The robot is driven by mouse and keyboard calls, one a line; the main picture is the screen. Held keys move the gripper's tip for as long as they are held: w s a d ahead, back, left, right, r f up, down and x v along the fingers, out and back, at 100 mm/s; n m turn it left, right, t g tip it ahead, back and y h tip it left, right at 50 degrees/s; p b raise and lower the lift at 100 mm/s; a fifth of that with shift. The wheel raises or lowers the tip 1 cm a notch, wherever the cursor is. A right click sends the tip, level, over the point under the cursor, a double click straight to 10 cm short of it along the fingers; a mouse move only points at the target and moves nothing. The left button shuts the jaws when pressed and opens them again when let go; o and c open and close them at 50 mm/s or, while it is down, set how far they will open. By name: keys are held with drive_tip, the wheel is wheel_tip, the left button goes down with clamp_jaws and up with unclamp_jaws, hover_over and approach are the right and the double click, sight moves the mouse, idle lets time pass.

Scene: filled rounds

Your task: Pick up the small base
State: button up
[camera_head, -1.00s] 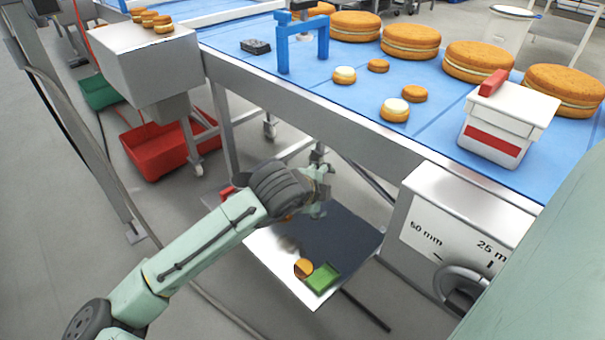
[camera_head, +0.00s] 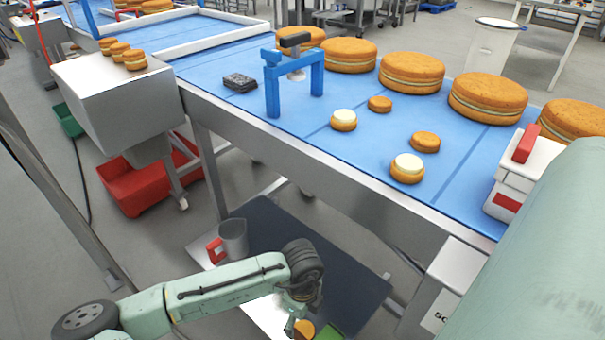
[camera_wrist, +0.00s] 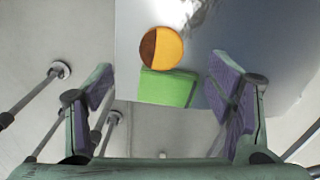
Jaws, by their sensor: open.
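A small round orange-brown base (camera_wrist: 165,48) lies on a shiny metal tray (camera_wrist: 212,20), against a green block (camera_wrist: 168,87). In the wrist view it is ahead of my open, empty gripper (camera_wrist: 160,88), a little above the middle between the fingers. One side of the base is in dark shadow. In the head view the base (camera_head: 304,329) shows at the bottom edge, just below my gripper (camera_head: 303,300). My fingers are hard to make out there.
The blue conveyor (camera_head: 235,65) stands behind my arm, its metal edge above the tray. Two cream-topped small rounds (camera_head: 343,119), several large filled rounds (camera_head: 488,97) and a blue arch (camera_head: 294,78) stand on it. A grey jug with a red handle (camera_head: 232,240) stands on the tray's left.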

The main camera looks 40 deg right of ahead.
sight(304, 331)
drive_tip(key=f, duration=0.4)
drive_tip(key=f+p, duration=0.1)
drive_tip(key=f, duration=0.3)
drive_tip(key=shift+s+d, duration=0.15)
drive_tip(key=shift+s, duration=0.05)
drive_tip(key=c, duration=0.9)
drive_tip(key=shift+o, duration=0.2)
